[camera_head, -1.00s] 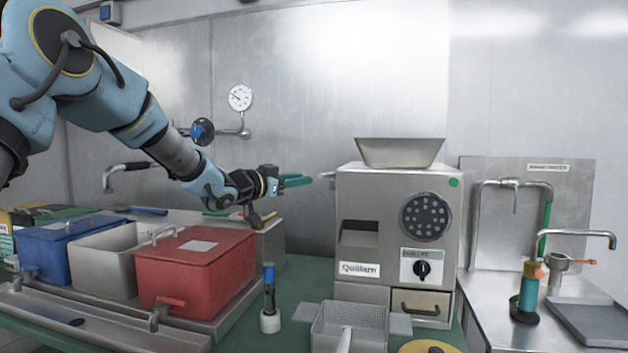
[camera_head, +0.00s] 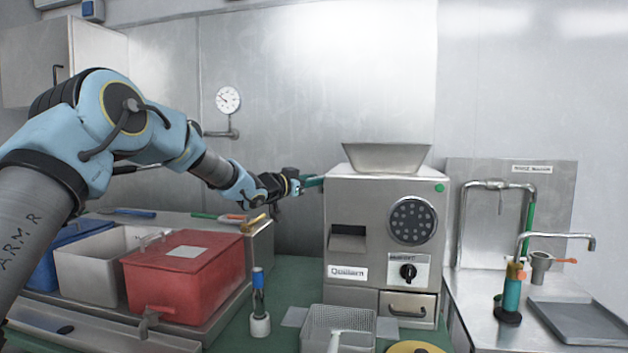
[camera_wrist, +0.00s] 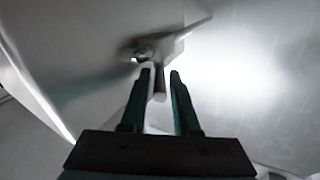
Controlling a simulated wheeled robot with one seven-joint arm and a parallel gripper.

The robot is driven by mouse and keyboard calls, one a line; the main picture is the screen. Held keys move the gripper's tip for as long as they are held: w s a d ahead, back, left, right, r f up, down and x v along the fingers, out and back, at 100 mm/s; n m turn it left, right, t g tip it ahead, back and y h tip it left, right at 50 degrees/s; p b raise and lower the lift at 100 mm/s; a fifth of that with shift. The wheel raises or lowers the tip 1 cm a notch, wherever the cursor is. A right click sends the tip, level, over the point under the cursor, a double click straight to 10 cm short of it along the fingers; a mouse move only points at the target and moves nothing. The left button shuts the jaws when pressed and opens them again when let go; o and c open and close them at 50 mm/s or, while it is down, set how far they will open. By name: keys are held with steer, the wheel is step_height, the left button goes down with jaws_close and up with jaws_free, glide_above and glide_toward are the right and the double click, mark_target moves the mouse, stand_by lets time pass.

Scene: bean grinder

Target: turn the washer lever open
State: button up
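A metal lever (camera_wrist: 182,35) with a short round peg (camera_wrist: 159,92) shows in the wrist view, on what looks like the left side of the grey machine (camera_head: 353,215). I take it for the washer lever, but no label on it is readable. My gripper (camera_head: 318,181) is beside the machine's upper left edge in the head view, where the lever is hidden. In the wrist view my gripper (camera_wrist: 160,75) has its two green fingers apart. The peg appears between the fingertips, nearer the left one, with a gap at the right; contact cannot be told.
The machine carries a metal hopper (camera_head: 386,157). A red lidded bin (camera_head: 183,270) and a white bin (camera_head: 88,265) stand below my arm at left. A wire basket (camera_head: 340,325) is in front of the machine. A sink counter with taps (camera_head: 497,190) is at right.

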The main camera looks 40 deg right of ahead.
steer(key=shift+c, duration=0.3)
jaws_close()
stand_by(1.0)
